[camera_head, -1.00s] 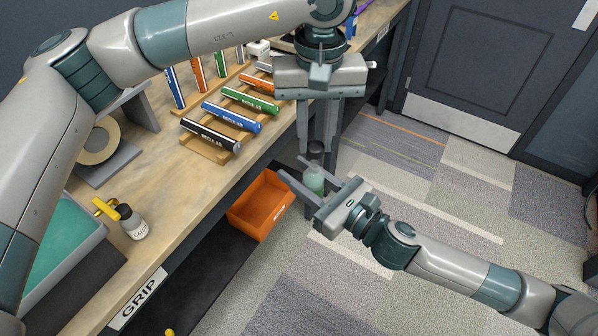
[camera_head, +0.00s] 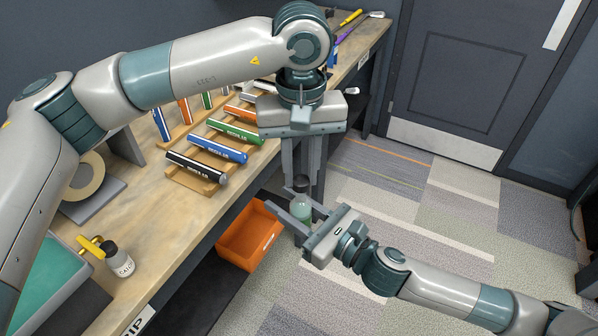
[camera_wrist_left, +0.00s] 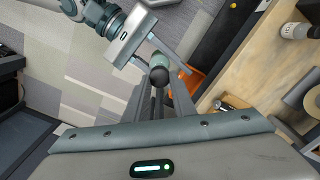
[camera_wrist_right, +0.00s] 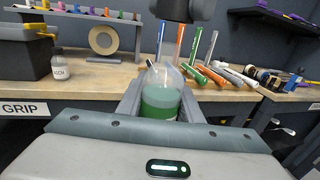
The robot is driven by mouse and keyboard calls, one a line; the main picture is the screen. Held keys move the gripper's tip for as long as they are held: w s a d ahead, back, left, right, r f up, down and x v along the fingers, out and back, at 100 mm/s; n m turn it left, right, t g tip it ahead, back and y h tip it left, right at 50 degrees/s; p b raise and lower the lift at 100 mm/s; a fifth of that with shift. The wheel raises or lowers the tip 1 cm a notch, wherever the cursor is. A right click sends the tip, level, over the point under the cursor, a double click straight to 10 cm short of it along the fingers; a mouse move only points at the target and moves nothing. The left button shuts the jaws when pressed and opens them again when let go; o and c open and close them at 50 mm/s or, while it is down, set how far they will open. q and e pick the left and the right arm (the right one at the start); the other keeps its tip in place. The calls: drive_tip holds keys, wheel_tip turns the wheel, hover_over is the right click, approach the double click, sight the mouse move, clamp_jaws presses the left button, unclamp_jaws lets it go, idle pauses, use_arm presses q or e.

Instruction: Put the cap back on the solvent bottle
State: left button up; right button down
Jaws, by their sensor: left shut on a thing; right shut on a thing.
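The solvent bottle (camera_head: 301,213) is clear with green liquid inside. My right gripper (camera_head: 290,206) is shut around its sides and holds it roughly upright in the air in front of the bench. It also shows large in the right wrist view (camera_wrist_right: 160,98). A dark cap (camera_head: 301,182) is between the fingers of my left gripper (camera_head: 303,188), which points down from above and is shut on it. The cap is over the bottle's top, and in the left wrist view the cap (camera_wrist_left: 159,75) overlaps the bottle.
A small white bottle (camera_head: 120,262) with a dark cap stands on the bench (camera_head: 150,225), beside a yellow object (camera_head: 91,247). Several coloured grips lie on a wooden rack (camera_head: 190,180). An orange bin (camera_head: 250,238) is below the bench edge.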

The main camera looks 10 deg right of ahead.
sight(303, 179)
use_arm(q)
drive_tip(key=shift+f, duration=0.9)
drive_tip(key=shift+f, duration=0.6)
idle(0.5)
drive_tip(key=m, duration=0.7)
drive_tip(key=shift+d+m, duration=0.1)
drive_tip(key=shift+m, duration=0.2)
drive_tip(key=m, duration=0.4)
drive_tip(key=shift+s, duration=0.1)
drive_tip(key=m, duration=0.4)
drive_tip(key=shift+d+m, duration=0.1)
drive_tip(key=shift+m, duration=0.3)
